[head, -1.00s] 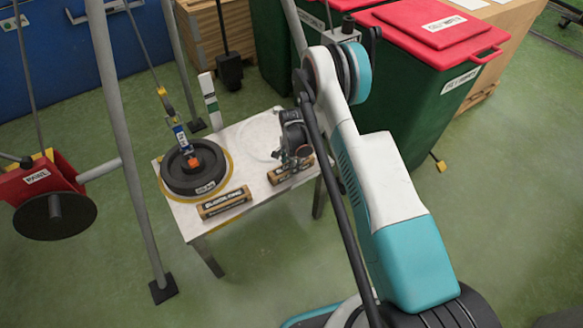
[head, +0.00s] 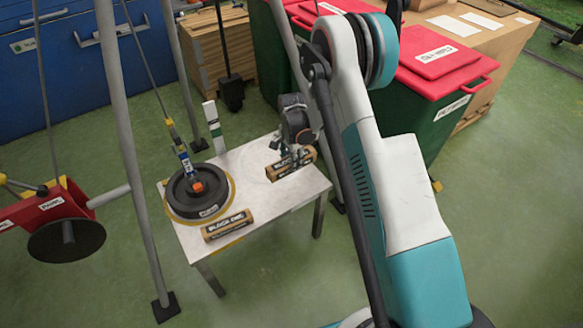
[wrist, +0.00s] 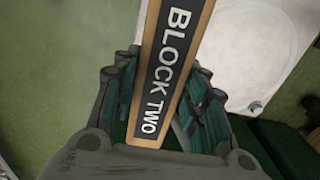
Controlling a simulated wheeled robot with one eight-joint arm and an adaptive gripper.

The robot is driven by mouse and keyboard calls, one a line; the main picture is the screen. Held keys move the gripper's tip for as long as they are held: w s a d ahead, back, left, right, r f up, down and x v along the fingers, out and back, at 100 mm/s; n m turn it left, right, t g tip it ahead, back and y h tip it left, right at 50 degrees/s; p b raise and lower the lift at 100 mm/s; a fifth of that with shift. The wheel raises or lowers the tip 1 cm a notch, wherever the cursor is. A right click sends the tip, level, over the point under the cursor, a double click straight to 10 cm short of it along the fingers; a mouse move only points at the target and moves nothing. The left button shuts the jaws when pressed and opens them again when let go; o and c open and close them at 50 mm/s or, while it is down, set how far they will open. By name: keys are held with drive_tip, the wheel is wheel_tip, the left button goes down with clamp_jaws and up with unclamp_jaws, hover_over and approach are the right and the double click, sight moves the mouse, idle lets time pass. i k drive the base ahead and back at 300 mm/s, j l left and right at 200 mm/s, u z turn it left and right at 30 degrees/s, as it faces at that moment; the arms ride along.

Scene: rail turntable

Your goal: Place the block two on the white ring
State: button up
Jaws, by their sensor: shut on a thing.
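Block two (wrist: 172,70), a tan block with a black label reading "BLOCK TWO", lies lengthwise between the fingers of my gripper (wrist: 163,100) in the wrist view. My gripper is shut on it. In the head view my gripper (head: 295,152) holds block two (head: 291,164) over the far right part of the white table (head: 262,205), seemingly a little above the top. The white ring is a faint circle on the tabletop. It shows to the right of the block in the wrist view (wrist: 213,52). In the head view the block and gripper partly cover it.
Block one (head: 228,225) lies at the table's front edge. A black round weight (head: 200,195) with a cable rises from a yellow ring at the table's left. Green bins with red lids (head: 440,60) stand behind right.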

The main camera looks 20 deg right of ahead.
sight(264, 151)
drive_tip(key=i+j, duration=0.15)
drive_tip(key=i, duration=0.35)
drive_tip(key=i+j, duration=0.15)
drive_tip(key=i, duration=0.3)
